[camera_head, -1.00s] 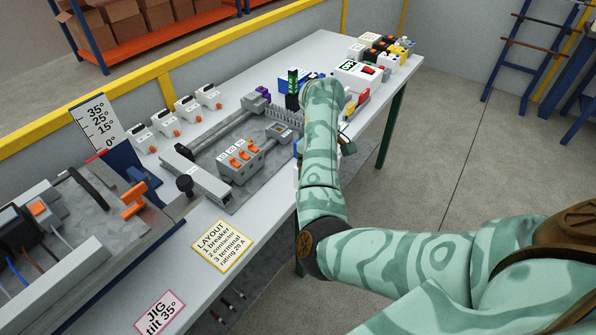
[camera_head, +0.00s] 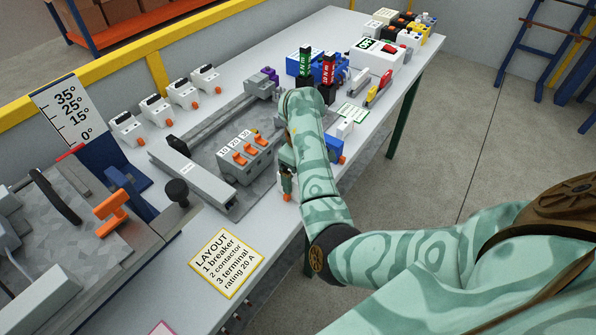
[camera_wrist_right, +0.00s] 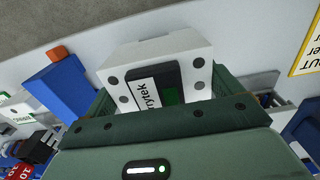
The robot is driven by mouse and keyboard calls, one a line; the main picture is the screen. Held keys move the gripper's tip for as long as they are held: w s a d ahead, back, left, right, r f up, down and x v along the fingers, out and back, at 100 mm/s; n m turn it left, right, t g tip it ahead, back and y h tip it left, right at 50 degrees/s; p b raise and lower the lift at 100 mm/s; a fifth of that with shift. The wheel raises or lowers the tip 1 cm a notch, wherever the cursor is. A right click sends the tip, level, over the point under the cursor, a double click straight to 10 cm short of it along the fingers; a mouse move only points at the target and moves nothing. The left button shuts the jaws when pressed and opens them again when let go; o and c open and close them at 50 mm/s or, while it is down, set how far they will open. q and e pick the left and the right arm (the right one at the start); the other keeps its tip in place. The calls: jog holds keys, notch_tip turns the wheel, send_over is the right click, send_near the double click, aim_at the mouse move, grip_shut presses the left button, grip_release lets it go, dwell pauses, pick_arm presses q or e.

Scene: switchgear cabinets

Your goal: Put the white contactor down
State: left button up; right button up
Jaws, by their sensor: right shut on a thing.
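The white contactor (camera_wrist_right: 185,45) is in the right wrist view, a white block with a black face, a partly hidden label and dark round spots. My right gripper (camera_wrist_right: 165,92) is shut on it, with a green finger on each side. My left gripper is not in view.
A blue block (camera_head: 333,147) with an orange part stands right of my forearm; it also shows in the wrist view (camera_wrist_right: 62,88). Several white devices (camera_head: 182,92) line the table's back. The layout card (camera_head: 227,263) lies near the front edge. A tilting jig (camera_head: 75,215) stands left.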

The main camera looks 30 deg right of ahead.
jog(key=shift+s+r, duration=0.2)
jog(key=shift+a, duration=0.1)
jog(key=shift+w+a+f, duration=0.1)
jog(key=shift+w+f, duration=0.1)
jog(key=shift+f, duration=0.05)
jog(key=o, duration=0.8)
jog(key=shift+s+r, duration=0.1)
jog(key=shift+s, duration=0.05)
notch_tip(320, 180, up, 12)
jog(key=p, duration=0.5)
jog(key=shift+r+p, duration=0.15)
jog(key=shift+p, duration=0.2)
